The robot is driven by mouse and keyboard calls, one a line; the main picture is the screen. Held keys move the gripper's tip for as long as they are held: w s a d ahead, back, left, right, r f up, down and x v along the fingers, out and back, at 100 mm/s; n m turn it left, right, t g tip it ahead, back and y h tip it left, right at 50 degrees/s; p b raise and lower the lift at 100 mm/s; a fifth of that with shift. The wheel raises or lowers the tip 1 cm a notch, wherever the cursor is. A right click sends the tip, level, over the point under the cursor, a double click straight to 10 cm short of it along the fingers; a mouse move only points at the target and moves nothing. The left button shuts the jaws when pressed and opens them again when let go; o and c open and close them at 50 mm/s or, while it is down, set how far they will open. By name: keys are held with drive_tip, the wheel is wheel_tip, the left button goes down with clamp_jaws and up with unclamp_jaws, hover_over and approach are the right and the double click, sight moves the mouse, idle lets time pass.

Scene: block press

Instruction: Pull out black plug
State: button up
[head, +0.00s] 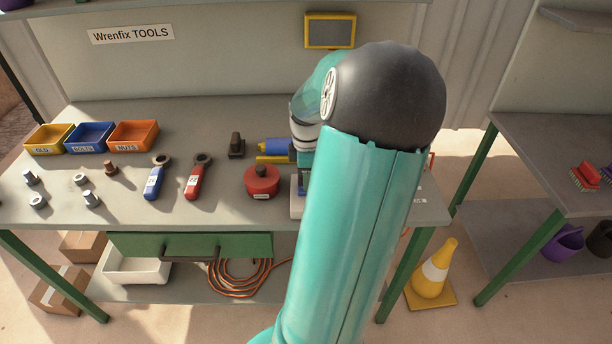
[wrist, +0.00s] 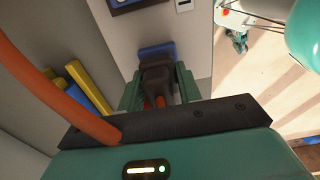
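In the wrist view, the black plug (wrist: 157,75) is between the two green fingers of my gripper (wrist: 159,85). The fingers lie close along both sides of the plug, with no clear gap. A blue socket piece (wrist: 157,50) is right behind the plug's far end on a pale panel. I cannot tell how deep the plug sits in it. A thick orange cable (wrist: 60,92) crosses the left foreground, and a bit of orange shows below the plug. In the head view, my arm hides the gripper and the plug.
On the workbench (head: 225,212) are yellow (head: 47,138), blue (head: 90,137) and orange (head: 133,135) bins, two wrenches, a red round pot (head: 262,181) and a small black block (head: 236,146). Yellow bars (wrist: 88,88) lie left of the fingers. A yellow cone (head: 432,275) stands on the floor.

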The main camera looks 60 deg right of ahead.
clamp_jaws()
drive_tip(key=shift+r, duration=3)
drive_tip(key=shift+s, duration=0.1)
